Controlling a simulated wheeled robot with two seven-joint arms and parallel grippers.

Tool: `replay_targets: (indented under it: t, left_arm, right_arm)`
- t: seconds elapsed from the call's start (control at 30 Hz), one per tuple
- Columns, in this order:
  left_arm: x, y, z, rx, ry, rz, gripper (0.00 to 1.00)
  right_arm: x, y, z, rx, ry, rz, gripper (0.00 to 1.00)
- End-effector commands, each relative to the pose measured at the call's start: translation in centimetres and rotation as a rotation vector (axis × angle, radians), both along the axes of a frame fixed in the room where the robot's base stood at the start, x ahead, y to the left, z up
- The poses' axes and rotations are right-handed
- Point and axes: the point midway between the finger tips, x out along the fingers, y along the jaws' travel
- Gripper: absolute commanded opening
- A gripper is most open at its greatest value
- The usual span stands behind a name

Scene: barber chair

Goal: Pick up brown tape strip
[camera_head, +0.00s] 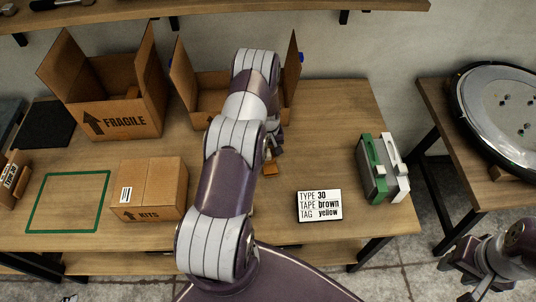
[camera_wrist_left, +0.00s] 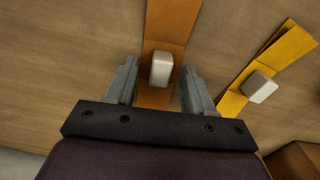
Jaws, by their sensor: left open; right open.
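The brown tape strip (camera_wrist_left: 172,28) lies on the wooden table in the left wrist view, with a small white block (camera_wrist_left: 161,69) on it. A bit of the strip also shows in the head view (camera_head: 270,169), the rest hidden by my left arm. My left gripper (camera_wrist_left: 158,78) is open, its fingers on either side of the strip and white block. I cannot tell whether they touch it. In the head view my left gripper (camera_head: 275,151) is partly hidden behind its arm. My right gripper (camera_head: 460,270) is open and empty at the lower right, away from the table.
A yellow strip (camera_wrist_left: 293,46) with a white block lies right of the brown one. A sign (camera_head: 319,205) reads type 30, tape brown, tag yellow. A green-and-white holder (camera_head: 377,182), closed KITS box (camera_head: 150,190), open FRAGILE box (camera_head: 118,121) and another open box (camera_head: 184,80) stand around.

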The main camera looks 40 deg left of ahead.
Motion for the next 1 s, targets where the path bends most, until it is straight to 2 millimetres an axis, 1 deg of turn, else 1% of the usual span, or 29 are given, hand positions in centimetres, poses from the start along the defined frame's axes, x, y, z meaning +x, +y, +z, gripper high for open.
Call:
replay_targets:
  t: [0.07,0.17,0.2,0.23,0.53,0.67,0.77,0.87,1.0]
  left_arm:
    - [0.0,0.0,0.0,0.0,0.0,0.0,0.53]
    - [0.0,0.0,0.0,0.0,0.0,0.0,0.24]
    - [0.0,0.0,0.0,0.0,0.0,0.0,0.11]
    - [0.0,0.0,0.0,0.0,0.0,0.0,0.01]
    - [0.0,0.0,0.1,0.0,0.0,0.0,0.0]
    - [0.1,0.0,0.7,0.001,-0.001,0.0,0.0]
    - [0.1,0.0,2.0,0.001,-0.001,0.0,0.0]
    - [0.1,0.0,4.0,0.001,-0.003,0.0,0.0]
    - [-2.0,-2.5,5.9,0.0,0.001,-0.003,0.0]
  right_arm:
    - [0.0,0.0,0.0,0.0,0.0,0.0,0.43]
    - [0.0,0.0,0.0,0.0,0.0,0.0,0.43]
    - [0.0,0.0,0.0,0.0,0.0,0.0,0.43]
    - [0.0,0.0,0.0,0.0,0.0,0.0,0.43]
    - [0.0,0.0,0.0,0.0,0.0,0.0,0.43]
    - [0.0,0.0,-0.3,0.0,0.0,0.0,0.43]
    - [0.0,0.0,-0.7,0.0,0.0,0.0,0.43]
    - [0.0,0.0,-1.2,0.0,0.0,0.0,0.43]
    - [0.0,0.0,-1.5,0.0,0.0,0.0,0.43]
